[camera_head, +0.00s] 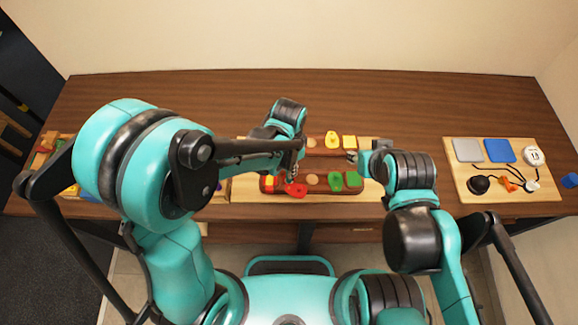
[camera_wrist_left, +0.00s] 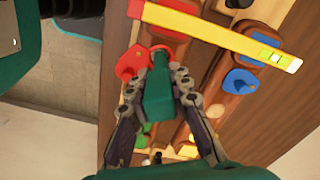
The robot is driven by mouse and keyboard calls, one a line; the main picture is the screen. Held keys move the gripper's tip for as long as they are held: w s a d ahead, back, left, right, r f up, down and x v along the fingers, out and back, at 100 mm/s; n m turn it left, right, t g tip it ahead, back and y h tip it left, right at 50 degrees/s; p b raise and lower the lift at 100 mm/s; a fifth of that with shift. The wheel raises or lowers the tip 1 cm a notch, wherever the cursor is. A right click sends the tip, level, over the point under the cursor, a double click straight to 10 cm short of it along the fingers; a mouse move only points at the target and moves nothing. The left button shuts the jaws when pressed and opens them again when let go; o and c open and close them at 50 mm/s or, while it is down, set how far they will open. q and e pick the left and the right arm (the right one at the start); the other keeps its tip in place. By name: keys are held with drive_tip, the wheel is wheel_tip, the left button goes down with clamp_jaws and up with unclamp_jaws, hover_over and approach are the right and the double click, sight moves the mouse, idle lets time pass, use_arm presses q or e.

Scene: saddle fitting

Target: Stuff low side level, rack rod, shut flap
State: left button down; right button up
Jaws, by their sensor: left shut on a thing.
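My left gripper (camera_head: 293,174) is over the left part of the wooden board. In the left wrist view its fingers (camera_wrist_left: 166,78) are shut on a dark green, block-like thing (camera_wrist_left: 158,95), with a red ring at its far end. A yellow level (camera_wrist_left: 215,33) with a red end and a vial lies across two brown rails, just beyond the fingertips. Its red and yellow near end shows in the head view (camera_head: 268,183). My right gripper (camera_head: 352,157) is near the far rail; its jaws are too small to read. I cannot make out a rod or a flap.
The near rail carries a red piece (camera_head: 296,189) and a green piece (camera_head: 335,182); the far rail carries a yellow piece (camera_head: 349,142). A second board (camera_head: 520,189) with small items is at right. The back of the table (camera_head: 200,95) is clear.

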idle(0.5)
use_arm(q)
drive_tip(key=shift+r+p, duration=2.9)
drive_tip(key=shift+r, duration=1.1)
drive_tip(key=shift+f, duration=0.1)
